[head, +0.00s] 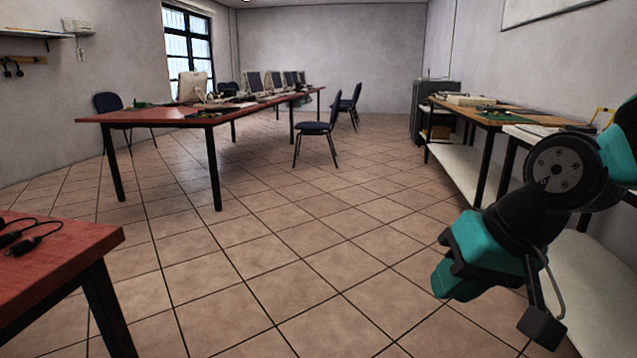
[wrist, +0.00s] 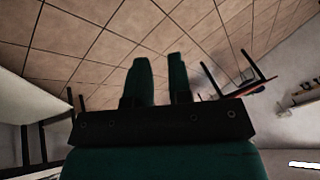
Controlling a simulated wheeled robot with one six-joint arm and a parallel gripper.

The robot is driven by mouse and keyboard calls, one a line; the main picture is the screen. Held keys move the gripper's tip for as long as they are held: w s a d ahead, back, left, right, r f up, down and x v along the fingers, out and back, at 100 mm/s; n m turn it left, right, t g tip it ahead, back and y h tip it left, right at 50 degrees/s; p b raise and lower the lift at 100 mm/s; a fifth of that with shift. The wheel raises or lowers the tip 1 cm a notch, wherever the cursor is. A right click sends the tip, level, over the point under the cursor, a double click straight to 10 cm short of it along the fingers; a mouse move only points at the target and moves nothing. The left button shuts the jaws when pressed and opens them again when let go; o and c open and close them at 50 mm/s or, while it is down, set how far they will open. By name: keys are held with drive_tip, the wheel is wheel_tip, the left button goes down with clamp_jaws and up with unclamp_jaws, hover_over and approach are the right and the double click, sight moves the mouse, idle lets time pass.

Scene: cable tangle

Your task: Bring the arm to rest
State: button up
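My arm reaches in from the right edge of the head view, bent over the floor beside the workbench. My teal gripper (head: 452,280) hangs at its end, pointing down and to the left, clear of every table. In the wrist view my gripper (wrist: 160,62) shows two dark green fingers with a narrow gap between them. Floor tiles show through the gap, and nothing is held. The fingers touch nothing that I can see.
A red table corner (head: 60,262) with black cables (head: 25,238) is near left. A long red table (head: 165,117) with computers stands farther back, a blue chair (head: 318,128) beside it. A workbench (head: 490,118) lines the right wall. The tiled floor (head: 270,230) between is clear.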

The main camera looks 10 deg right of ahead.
drive_tip(key=s+a+n+g, duration=0.4)
drive_tip(key=s+a+n, duration=0.4)
drive_tip(key=a, duration=0.1)
wheel_tip(320, 180, up, 31)
drive_tip(key=p, duration=3.1)
drive_tip(key=shift+s+d+f+y, duration=0.2)
drive_tip(key=shift+s+y, duration=0.05)
drive_tip(key=shift+y, duration=0.15)
